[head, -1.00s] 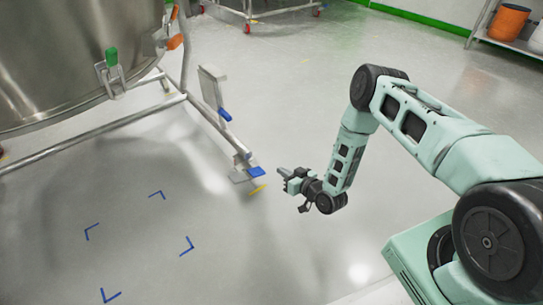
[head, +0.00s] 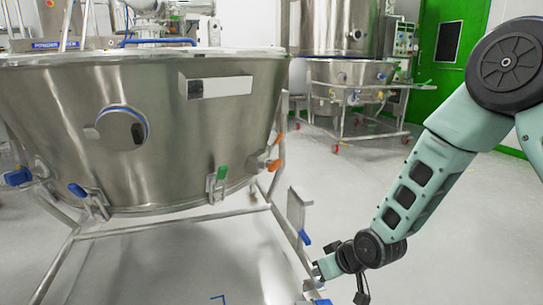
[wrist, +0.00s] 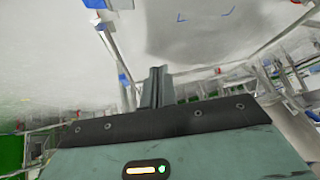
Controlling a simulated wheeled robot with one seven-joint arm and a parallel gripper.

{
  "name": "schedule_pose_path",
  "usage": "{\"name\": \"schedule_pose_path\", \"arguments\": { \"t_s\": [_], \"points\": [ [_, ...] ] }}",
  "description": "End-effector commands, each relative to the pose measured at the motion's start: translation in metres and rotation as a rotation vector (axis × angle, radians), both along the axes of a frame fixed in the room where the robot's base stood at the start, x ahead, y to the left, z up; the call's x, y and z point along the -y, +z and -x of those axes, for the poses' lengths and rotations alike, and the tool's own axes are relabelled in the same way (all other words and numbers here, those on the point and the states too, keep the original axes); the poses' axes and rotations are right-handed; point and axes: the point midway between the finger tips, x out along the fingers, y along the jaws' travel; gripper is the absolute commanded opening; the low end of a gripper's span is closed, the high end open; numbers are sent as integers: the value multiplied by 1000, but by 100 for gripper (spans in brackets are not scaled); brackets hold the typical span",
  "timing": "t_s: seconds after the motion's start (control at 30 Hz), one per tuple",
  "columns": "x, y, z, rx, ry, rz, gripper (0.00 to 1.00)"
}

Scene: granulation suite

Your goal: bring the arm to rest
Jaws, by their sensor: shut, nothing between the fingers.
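My gripper (head: 320,270) is at the lower right of the head view, at the end of my bent pale green arm. It hangs low near the foot of the steel vessel's frame. In the wrist view my gripper (wrist: 157,88) shows its fingers together at the centre, with nothing between them. From the head view I cannot tell whether the fingers touch the frame behind them.
A large steel vessel (head: 150,165) on a tubular wheeled frame (head: 175,226) fills the left. Another steel vessel (head: 345,72) stands at the back, before a green door (head: 447,45). Grey floor (head: 455,235) is open at the right. Blue corner marks (wrist: 229,11) lie on the floor.

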Motion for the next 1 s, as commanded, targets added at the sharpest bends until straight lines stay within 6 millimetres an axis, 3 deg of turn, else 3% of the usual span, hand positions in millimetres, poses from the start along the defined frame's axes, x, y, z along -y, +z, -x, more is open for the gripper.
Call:
{"name": "schedule_pose_path", "arguments": {
  "t_s": [0.03, 0.3, 0.4, 0.6, 0.8, 1.0],
  "points": [
    [-8, 26, 18, -29, 24, 30, 0],
    [-19, 115, 137, -234, 106, 198, 0],
    [-14, 139, 181, -300, 128, 254, 0],
    [1, 170, 250, -398, 156, 339, 0],
    [20, 192, 306, -473, 175, 407, 0],
    [19, 236, 303, -477, 172, 405, 0]
  ]
}}
